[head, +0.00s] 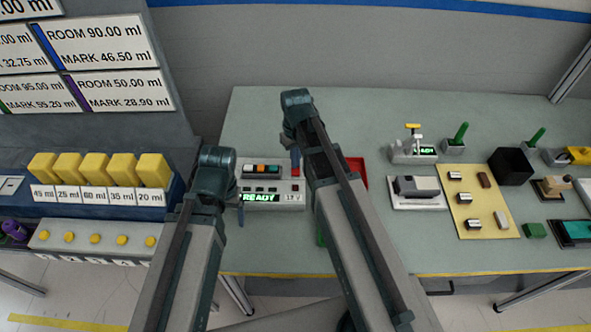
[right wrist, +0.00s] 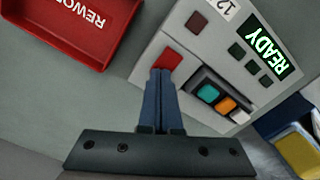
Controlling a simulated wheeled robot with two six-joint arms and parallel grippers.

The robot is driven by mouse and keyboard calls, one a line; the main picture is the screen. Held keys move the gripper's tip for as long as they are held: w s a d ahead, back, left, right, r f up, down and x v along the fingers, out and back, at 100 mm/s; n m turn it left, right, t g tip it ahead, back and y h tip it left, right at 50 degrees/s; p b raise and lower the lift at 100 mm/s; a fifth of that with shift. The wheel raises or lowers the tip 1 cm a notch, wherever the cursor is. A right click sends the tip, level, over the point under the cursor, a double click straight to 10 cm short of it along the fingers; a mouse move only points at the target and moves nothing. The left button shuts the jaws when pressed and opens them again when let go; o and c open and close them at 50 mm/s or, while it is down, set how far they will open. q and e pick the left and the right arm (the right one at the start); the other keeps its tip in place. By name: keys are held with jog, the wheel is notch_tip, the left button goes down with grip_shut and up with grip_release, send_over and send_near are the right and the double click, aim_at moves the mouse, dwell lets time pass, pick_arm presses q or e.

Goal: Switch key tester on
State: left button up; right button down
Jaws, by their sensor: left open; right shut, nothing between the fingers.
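The tester (head: 250,172) is a pale grey box on the bench, left of centre in the head view. Its lit green display (head: 261,198) reads READY. It also shows in the right wrist view (right wrist: 195,45), with a red switch (right wrist: 169,59), small dark buttons and a row of coloured keys (right wrist: 208,93). My right gripper (right wrist: 162,74) is shut and empty, its tips at the red switch's near edge; I cannot tell whether they touch it. It is partly hidden in the head view. My left gripper (head: 240,212) is open by the tester's left side, mostly hidden by its arm.
A red REWORK tray (right wrist: 55,35) lies beside the tester. Yellow blocks (head: 95,168) stand on a blue rack at the left. A small unit with a green display (head: 425,151), a beige board (head: 475,205) and a black box (head: 510,166) stand at the right.

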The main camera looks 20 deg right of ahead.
jog(key=shift+r, duration=0.1)
pick_arm(q)
notch_tip(320, 180, up, 7)
jog(key=p, duration=0.7)
pick_arm(e)
notch_tip(320, 180, up, 7)
jog(key=shift+f, duration=0.1)
